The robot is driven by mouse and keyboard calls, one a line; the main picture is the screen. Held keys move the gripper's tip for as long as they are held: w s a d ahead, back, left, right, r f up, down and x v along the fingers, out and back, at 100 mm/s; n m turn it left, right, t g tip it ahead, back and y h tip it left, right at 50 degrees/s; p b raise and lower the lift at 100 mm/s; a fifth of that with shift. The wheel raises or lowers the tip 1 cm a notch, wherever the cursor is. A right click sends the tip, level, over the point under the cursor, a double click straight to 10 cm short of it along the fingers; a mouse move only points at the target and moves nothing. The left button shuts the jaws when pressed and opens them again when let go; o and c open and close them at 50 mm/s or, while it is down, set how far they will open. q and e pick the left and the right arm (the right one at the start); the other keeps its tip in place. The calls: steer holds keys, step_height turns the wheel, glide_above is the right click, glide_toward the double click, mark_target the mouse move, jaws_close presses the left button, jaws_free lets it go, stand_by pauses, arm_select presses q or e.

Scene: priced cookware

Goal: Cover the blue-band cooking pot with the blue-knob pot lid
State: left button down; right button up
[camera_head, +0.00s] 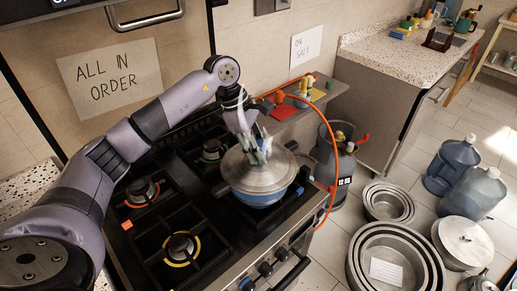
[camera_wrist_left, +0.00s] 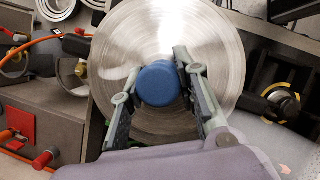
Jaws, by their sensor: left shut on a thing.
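The round steel pot lid (camera_head: 248,180) is over the pot's mouth and looks about level. I cannot tell whether its rim touches the pot all round. My left gripper (camera_head: 260,154) comes down from above and is shut on the lid's blue knob, which shows clearly between the fingers in the left wrist view (camera_wrist_left: 158,84). The fingers hide the knob in the head view. My right gripper is not in view.
The stove (camera_head: 205,265) has several other burners, bare of pots. Nested steel pans (camera_head: 352,262) and water jugs (camera_head: 452,165) stand on the floor at right.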

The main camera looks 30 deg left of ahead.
arm_select(q)
steer(key=c, duration=1.2)
jaws_free()
steer(key=shift+o, duration=0.5)
steer(key=o, duration=0.6)
steer(key=v, duration=1.2)
